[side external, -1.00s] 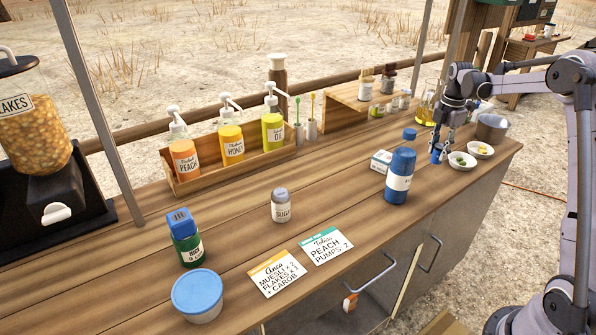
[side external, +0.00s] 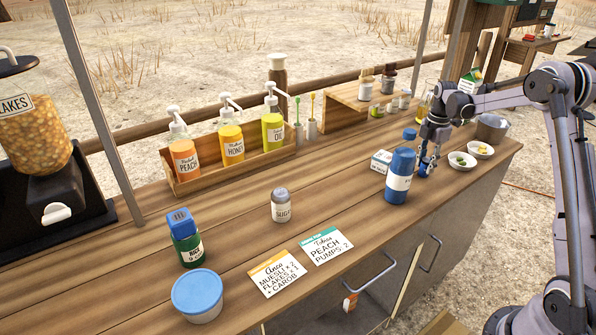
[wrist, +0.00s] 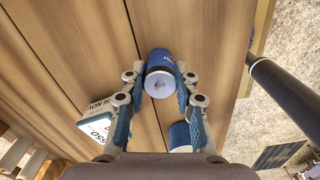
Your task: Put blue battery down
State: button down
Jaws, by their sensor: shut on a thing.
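The blue battery (wrist: 160,70) is a small blue cylinder with a pale end facing the camera in the wrist view. My gripper (wrist: 160,92) is shut on it, with one finger on each side. In the side view my gripper (side external: 427,160) points down low over the wooden counter (side external: 240,230), just right of the blue bottle. The battery is largely covered by the fingers and bottle there. I cannot tell whether its lower end touches the counter.
The tall blue bottle (side external: 397,183) and a small white box (side external: 381,161) stand close left of my gripper. Two white bowls (side external: 462,162) and a grey pot (side external: 491,128) are on the right. The counter's front edge is near. Bare counter lies around the sugar jar (side external: 281,206).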

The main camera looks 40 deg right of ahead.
aim_at(427, 159)
jog(key=c, duration=1)
grip_release()
notch_tip(427, 159, up, 12)
jog(key=shift+r, duration=0.15)
